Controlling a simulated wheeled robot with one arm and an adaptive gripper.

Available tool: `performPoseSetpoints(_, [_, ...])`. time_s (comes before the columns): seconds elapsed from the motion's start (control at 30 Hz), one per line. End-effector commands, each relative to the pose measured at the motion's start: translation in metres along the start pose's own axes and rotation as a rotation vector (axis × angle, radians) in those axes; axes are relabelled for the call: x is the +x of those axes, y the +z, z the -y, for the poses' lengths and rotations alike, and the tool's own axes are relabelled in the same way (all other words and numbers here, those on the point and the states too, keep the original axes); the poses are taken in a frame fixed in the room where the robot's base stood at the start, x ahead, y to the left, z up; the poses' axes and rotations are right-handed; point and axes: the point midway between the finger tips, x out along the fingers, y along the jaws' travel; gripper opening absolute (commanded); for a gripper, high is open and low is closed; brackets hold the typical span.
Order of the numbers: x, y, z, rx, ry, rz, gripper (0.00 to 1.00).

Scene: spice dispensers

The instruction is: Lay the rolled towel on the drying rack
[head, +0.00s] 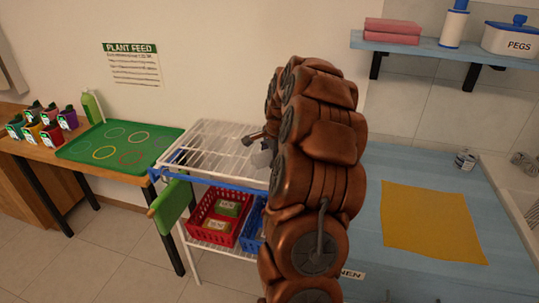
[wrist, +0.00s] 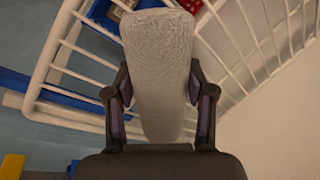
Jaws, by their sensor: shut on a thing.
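The rolled towel (wrist: 160,70) is a pale grey, textured roll in the wrist view, pinched between the two fingers of my gripper (wrist: 160,88). In the head view a small grey part of the towel (head: 262,158) shows beside my arm, over the right part of the rack; my arm hides the rest. The drying rack (head: 212,145) is a white wire shelf with a blue front edge. Its white bars (wrist: 235,45) pass behind the towel in the wrist view. I cannot tell whether the towel touches the bars.
A red basket (head: 215,218) and a blue basket (head: 250,228) sit on the shelf below. A green mat (head: 120,145) lies on the left table. A blue counter with a yellow cloth (head: 430,222) is at right.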

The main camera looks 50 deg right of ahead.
Motion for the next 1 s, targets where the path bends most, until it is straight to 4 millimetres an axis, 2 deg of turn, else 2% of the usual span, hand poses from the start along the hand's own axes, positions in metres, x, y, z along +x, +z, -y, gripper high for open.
performPoseSetpoints(0.33, [0.0037,-0.0002,-0.0011,0.0,-0.001,-0.001,0.15])
performPoseSetpoints(0.37, [0.0032,-0.0002,-0.0009,0.0,0.0,0.0,0.56])
performPoseSetpoints(0.6, [0.0028,-0.0002,-0.0007,0.0,0.0,0.0,0.79])
performPoseSetpoints(1.0, [-0.0021,-0.0005,0.0005,0.0,-0.002,-0.001,0.79])
